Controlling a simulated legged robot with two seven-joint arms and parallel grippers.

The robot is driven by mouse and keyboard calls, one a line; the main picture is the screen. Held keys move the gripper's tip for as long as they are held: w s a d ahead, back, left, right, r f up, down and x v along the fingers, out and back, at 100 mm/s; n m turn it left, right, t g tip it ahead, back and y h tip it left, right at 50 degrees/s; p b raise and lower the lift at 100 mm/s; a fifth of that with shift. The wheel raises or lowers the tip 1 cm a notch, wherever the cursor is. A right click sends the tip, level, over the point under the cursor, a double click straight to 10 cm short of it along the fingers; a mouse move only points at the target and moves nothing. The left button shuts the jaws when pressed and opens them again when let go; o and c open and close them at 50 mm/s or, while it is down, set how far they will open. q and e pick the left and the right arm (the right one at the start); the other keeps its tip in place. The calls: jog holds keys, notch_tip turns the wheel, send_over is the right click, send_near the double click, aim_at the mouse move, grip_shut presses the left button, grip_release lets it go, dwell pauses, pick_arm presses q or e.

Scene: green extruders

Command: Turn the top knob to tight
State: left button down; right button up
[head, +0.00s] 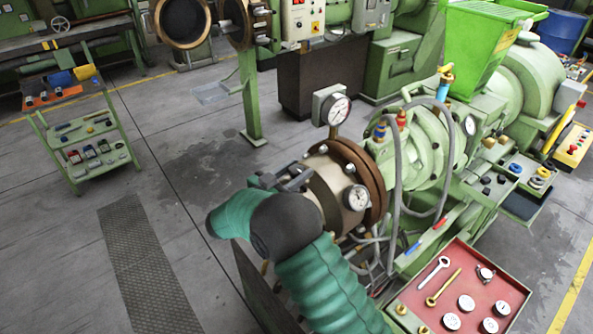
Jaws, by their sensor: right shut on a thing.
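The green extruder (430,140) stands at the right of centre, with a brown metal head (330,180) at its front end. My right arm, in a green ribbed sleeve, rises from the bottom. My right gripper (288,178), dark grey, is at the upper left side of the brown head and is shut on a knob there. The knob is mostly hidden by the gripper, so how far it is turned cannot be seen. My left gripper is not in view.
A red tray (480,285) with tools and dials is at the lower right. A green cart (90,140) stands left; the floor between is clear.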

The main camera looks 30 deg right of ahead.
jog(key=shift+m+g, duration=0.8)
jog(key=shift+g, duration=0.4)
jog(key=shift+r, duration=0.1)
jog(key=o, duration=1.1)
jog(key=shift+c, duration=0.2)
jog(key=o, duration=0.3)
jog(key=shift+w, duration=0.1)
jog(key=shift+a, duration=0.1)
jog(key=shift+a+b, duration=0.3)
jog(key=s+a+b, duration=0.1)
jog(key=a+b, duration=0.2)
jog(key=a, duration=1.3)
jog(key=shift+b, duration=0.4)
